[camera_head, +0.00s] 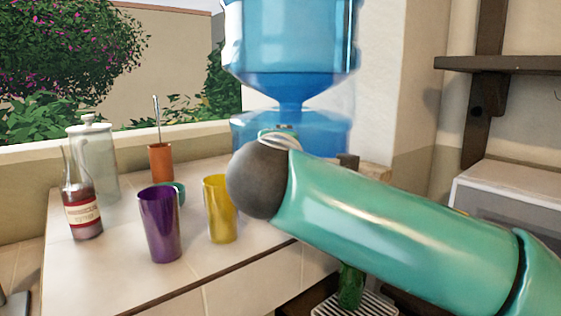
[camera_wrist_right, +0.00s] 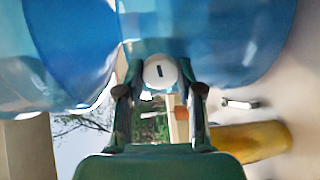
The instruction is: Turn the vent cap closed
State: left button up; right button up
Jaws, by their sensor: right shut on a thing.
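The vent cap (camera_wrist_right: 160,72) is a round white cap with a short dark slot, in the upper middle of the right wrist view. My right gripper (camera_wrist_right: 160,88) is shut on it, with one dark finger at each side. The slot looks about upright in that view. The blue water bottle (camera_head: 292,45) shows in the head view, and its blue body fills the top of the right wrist view (camera_wrist_right: 215,35). In the head view my right arm hides the cap and most of the right gripper. My left gripper is not in view.
On the white counter (camera_head: 115,275) stand a purple cup (camera_head: 160,225), a yellow cup (camera_head: 219,212), a labelled bottle (camera_head: 82,205), a lidded glass jar (camera_head: 93,160) and an orange cup (camera_head: 160,164). A green bottle (camera_head: 350,287) is below my arm. A dark shelf (camera_head: 500,64) is at right.

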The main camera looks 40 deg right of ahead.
jog(key=shift+d+f+m+b, duration=0.15)
jog(key=shift+m+b, duration=0.35)
jog(key=shift+m, duration=0.3)
jog(key=o, duration=1.1)
jog(key=shift+o, duration=0.2)
jog(key=v, duration=1.2)
